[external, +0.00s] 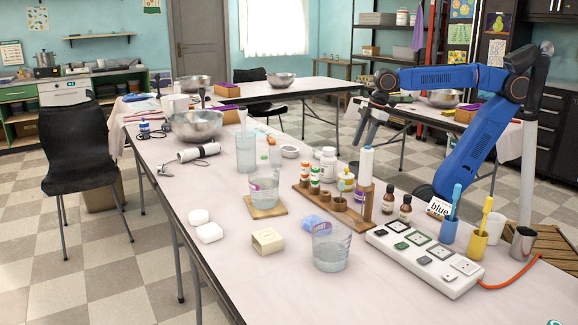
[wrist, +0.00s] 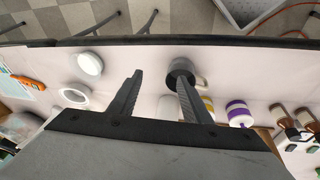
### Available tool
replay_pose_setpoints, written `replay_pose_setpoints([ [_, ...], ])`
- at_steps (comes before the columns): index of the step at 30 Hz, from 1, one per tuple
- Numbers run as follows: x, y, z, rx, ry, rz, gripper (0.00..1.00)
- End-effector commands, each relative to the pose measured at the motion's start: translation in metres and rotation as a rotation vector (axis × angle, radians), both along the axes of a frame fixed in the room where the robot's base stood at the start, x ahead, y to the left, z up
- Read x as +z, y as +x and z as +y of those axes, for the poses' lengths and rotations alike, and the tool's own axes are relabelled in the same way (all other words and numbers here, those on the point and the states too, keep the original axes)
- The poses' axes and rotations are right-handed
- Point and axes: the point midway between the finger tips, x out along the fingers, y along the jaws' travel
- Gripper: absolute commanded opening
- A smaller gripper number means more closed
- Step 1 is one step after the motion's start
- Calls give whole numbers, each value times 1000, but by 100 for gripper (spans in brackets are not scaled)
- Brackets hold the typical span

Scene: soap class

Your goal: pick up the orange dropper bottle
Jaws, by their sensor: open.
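Small bottles with white caps stand in a wooden rack (external: 345,212) in the middle of the table.
Brown bottles (external: 405,208), a white bottle (external: 328,165) and a tall white cylinder (external: 365,167) stand near the rack. A glass beaker (external: 331,250) and a power strip (external: 425,261) are in front.

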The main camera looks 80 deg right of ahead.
Motion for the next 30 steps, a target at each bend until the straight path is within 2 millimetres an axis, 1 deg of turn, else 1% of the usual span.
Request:
replay_pose_setpoints([
  [1,12,14,9,74,-17,14,44],
  [6,51,55,37,345,-81,58,44],
  [11,82,91,69,603,-133,98,44],
  [15,105,121,100,830,-172,130,44],
  [21,130,160,150,1152,-217,172,44],
  [24,139,173,171,1287,-232,188,44],
  [27,144,183,188,1389,-242,200,44],
  [30,147,188,198,1451,-247,206,44],
])
